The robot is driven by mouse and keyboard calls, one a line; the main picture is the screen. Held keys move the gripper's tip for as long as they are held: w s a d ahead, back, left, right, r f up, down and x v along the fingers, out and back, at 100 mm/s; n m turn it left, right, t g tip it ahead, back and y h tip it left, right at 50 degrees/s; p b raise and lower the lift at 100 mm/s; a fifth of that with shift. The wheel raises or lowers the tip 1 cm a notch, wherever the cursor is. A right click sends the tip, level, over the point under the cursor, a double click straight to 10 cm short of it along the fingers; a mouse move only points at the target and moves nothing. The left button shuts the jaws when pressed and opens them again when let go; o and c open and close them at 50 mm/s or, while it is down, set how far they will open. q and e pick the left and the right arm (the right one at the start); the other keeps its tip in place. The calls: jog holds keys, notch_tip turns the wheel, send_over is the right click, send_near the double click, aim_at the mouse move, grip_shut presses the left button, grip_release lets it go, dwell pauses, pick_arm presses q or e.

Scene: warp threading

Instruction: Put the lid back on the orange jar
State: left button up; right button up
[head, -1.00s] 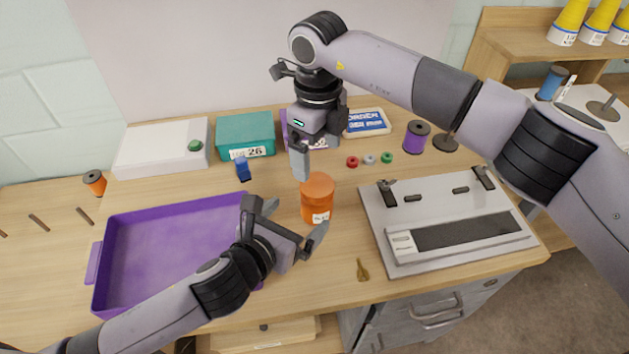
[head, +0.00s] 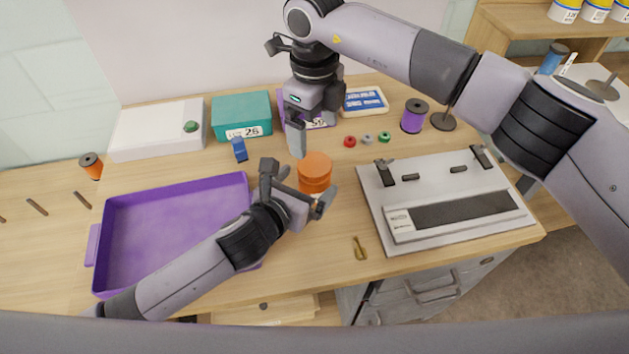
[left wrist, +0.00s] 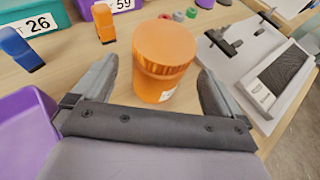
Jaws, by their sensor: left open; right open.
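The orange jar (head: 314,181) stands upright on the table, and its orange lid (head: 314,162) sits on top. In the left wrist view the ridged lid (left wrist: 164,40) covers the mouth of the jar body (left wrist: 156,88); I cannot tell whether it is fully seated. My left gripper (head: 299,190) is open, with one finger on either side of the jar body, and hides part of it in the head view. The left wrist view shows gaps beside the jar. My right gripper (head: 296,138) is open, empty and pointing down, behind and slightly left of the jar.
A purple tray (head: 175,196) lies left, and a grey device (head: 385,228) right. Small rings (head: 367,138), a purple spool (head: 413,116) and a teal box (head: 240,112) stand behind. A blue clip (head: 239,149) and a brass piece (head: 359,248) lie nearby.

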aim_at(314, 163)
pick_arm(q)
jog(key=shift+x, duration=1.05)
grip_shut()
pick_arm(e)
jog(key=shift+f, duration=0.1)
jog(key=shift+f, duration=3.95)
jog(key=c, duration=1.1)
jog(key=shift+m, duration=1.6)
